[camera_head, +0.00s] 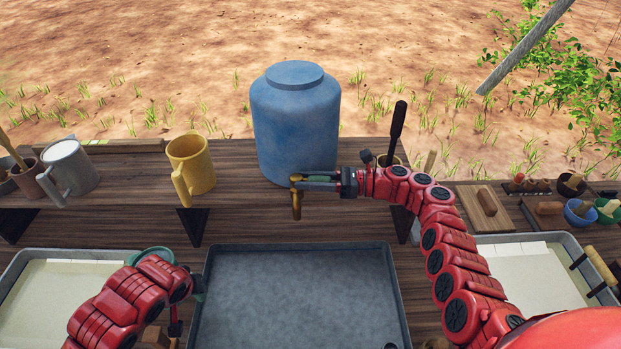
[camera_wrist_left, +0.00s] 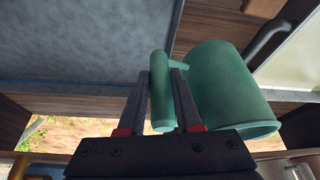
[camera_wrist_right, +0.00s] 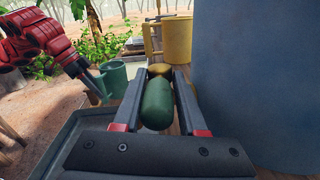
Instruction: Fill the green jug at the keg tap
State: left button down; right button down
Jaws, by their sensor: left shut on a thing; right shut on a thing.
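The blue keg (camera_head: 295,125) stands on the wooden shelf, its brass tap (camera_head: 297,205) pointing down over the grey tray. My right gripper (camera_head: 318,181) is shut on the tap's green handle (camera_wrist_right: 157,103), coming from the right. The green jug (camera_head: 152,254) is mostly hidden behind my left arm in the head view. My left gripper (camera_wrist_left: 163,75) is shut on the jug's handle, and the jug's body (camera_wrist_left: 226,90) is beside the fingers. The jug is left of the tap, apart from it, and also shows in the right wrist view (camera_wrist_right: 113,78).
A yellow mug (camera_head: 190,165) and a grey mug (camera_head: 68,168) stand left of the keg on the shelf. The large grey tray (camera_head: 295,300) below the tap looks empty. Paper-lined trays lie at left (camera_head: 22,268) and right (camera_head: 560,242).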

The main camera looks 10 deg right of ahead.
aim_at(198, 297)
pick_arm(q)
jog(key=shift+d, duration=0.1)
pick_arm(e)
jog(key=shift+s+a+f+g, duration=0.1)
jog(key=shift+s+g, duration=0.05)
jog(key=shift+g, duration=0.15)
pick_arm(q)
jog(key=shift+s, duration=0.1)
pick_arm(e)
jog(key=c, duration=0.7)
grip_release()
jog(key=shift+o, duration=0.7)
jog(key=shift+s+r, duration=0.1)
jog(key=shift+r, duration=0.1)
pick_arm(q)
jog(key=shift+s+r, duration=0.1)
jog(key=shift+s, duration=0.05)
jog(key=shift+f, duration=0.2)
pick_arm(e)
jog(key=shift+d+f, duration=0.1)
jog(key=shift+d, duration=0.35)
pick_arm(q)
notch_tip(198, 297, down, 3)
jog(key=b, duration=0.3)
jog(key=shift+r, duration=0.15)
pick_arm(e)
jog(key=v, duration=1.1)
